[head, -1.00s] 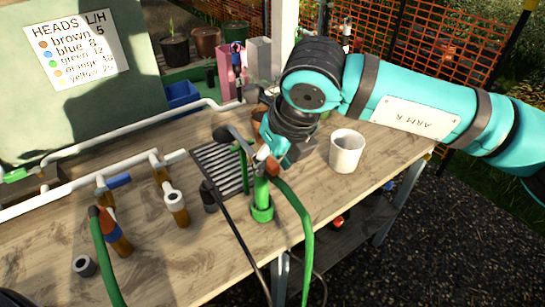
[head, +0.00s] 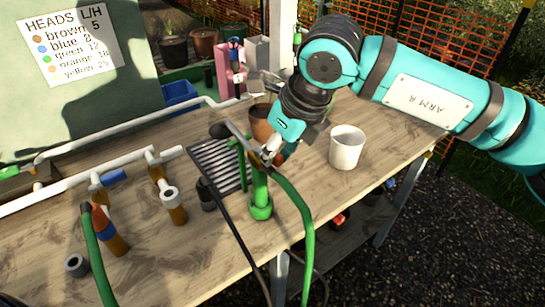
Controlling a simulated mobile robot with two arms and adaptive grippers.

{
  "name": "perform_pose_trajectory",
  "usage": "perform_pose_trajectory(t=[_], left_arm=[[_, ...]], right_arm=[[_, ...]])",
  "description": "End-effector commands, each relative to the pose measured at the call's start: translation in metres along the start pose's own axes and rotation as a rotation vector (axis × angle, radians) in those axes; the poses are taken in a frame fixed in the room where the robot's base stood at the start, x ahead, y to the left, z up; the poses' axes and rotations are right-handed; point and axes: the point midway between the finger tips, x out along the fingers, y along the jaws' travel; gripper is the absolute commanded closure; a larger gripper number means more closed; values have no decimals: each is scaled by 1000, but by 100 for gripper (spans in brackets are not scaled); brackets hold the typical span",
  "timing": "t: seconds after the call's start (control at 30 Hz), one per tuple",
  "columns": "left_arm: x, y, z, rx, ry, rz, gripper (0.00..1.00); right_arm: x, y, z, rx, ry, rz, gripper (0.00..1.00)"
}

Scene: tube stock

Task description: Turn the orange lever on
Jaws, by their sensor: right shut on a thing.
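The orange lever (head: 280,159) shows as a small orange-red piece at the top of a green standpipe (head: 260,195) on the wooden bench. It is partly hidden by my right gripper (head: 268,153). My right gripper reaches down from the upper right and is shut at the lever; its fingertips and the exact hold are too small to make out clearly. A green hose (head: 305,215) runs down from the top of the standpipe past the bench's front edge. My left gripper is not in view.
A white cup (head: 346,150) stands right of the gripper, and a brown pot (head: 262,122) stands behind it. A dark grate (head: 213,160) lies left of the standpipe. White pipes (head: 130,165) with several fittings cross the left. The bench's front right is clear.

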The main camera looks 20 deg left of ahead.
Motion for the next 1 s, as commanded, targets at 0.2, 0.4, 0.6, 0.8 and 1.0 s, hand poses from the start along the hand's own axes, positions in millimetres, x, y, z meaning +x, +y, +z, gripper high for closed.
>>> perform_pose_trajectory(t=[0.2, 0.4, 0.6, 0.8, 1.0], left_arm=[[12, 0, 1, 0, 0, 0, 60], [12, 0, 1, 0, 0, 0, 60], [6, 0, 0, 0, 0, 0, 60], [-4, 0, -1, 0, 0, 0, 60], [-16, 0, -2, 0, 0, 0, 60]], right_arm=[[2, -9, 1, -184, -3, 77, 100], [0, -16, 4, -361, -3, 148, 100], [1, -22, 8, -537, -2, 220, 100], [2, -28, 13, -713, -1, 290, 100], [3, -33, 19, -886, -2, 360, 100]])
